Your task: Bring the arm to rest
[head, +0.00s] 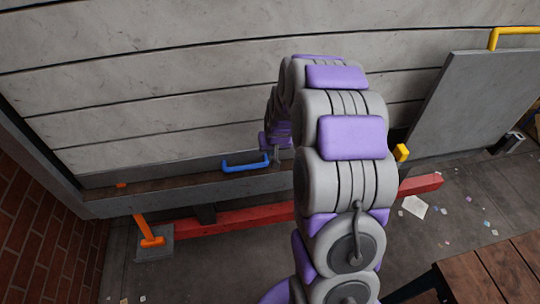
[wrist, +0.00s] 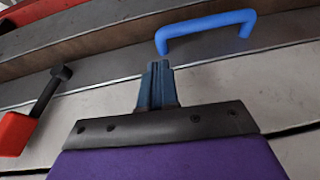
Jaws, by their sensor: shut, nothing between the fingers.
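My gripper (wrist: 157,75) shows in the wrist view with its two blue-grey fingers together and nothing between them. A blue handle (wrist: 205,30) lies beyond the fingertips in that view, apart from them. My purple and grey arm (head: 345,180) rises through the middle of the head view and bends away toward the grey slatted surface. Its far end shows small beside the blue handle (head: 246,166). The gripper's fingers are hard to make out there.
A grey ledge (head: 140,200) runs below the slatted surface (head: 180,85). An orange lever (head: 148,232) stands at lower left, near a red beam (head: 235,220). A grey panel (head: 470,105) and a wooden table (head: 500,275) are at right. A red block (wrist: 15,133) shows in the wrist view.

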